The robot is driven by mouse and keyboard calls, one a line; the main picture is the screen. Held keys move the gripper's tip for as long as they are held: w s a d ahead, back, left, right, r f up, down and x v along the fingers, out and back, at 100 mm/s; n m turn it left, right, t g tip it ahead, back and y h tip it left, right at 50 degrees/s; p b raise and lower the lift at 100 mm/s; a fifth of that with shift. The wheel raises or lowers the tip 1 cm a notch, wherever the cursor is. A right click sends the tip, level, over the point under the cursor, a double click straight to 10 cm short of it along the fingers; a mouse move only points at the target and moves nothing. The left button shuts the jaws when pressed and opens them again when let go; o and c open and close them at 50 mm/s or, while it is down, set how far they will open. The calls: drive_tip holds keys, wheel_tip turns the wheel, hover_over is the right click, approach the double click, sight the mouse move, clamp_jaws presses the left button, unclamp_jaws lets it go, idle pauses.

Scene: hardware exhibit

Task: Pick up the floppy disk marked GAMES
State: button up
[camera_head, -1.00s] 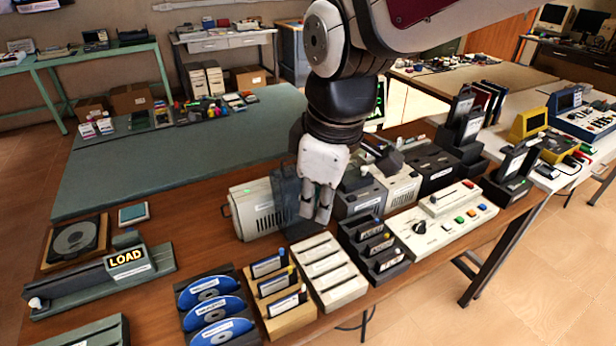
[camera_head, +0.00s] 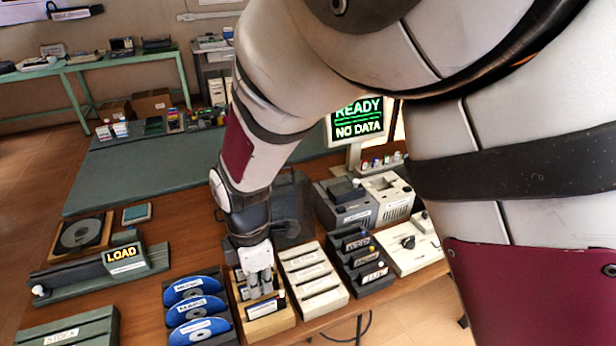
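A wooden rack (camera_head: 270,326) stands near the front edge of the table and holds dark floppy disks with white labels. The front disk (camera_head: 264,308) shows below my gripper; its label is too small to read, so I cannot tell which disk is marked GAMES. My gripper (camera_head: 260,287) points down over the rack's back and middle slots and hides most of the disks there. Its two fingers look apart, with a narrow gap between them. I see no disk lifted from the rack.
A rack of blue-faced discs (camera_head: 195,308) is close on the left, an empty-looking cream rack (camera_head: 313,281) close on the right. A black rack of cartridges (camera_head: 361,262) stands beyond it. A monitor (camera_head: 357,125) reads READY, NO DATA. A LOAD unit (camera_head: 125,257) sits at left.

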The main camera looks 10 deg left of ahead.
sight(262, 305)
wheel_tip(262, 305, down, 8)
drive_tip(key=shift+s+a+f+p, duration=0.1)
drive_tip(key=shift+s+p, duration=0.05)
drive_tip(key=shift+p, duration=0.3)
clamp_jaws()
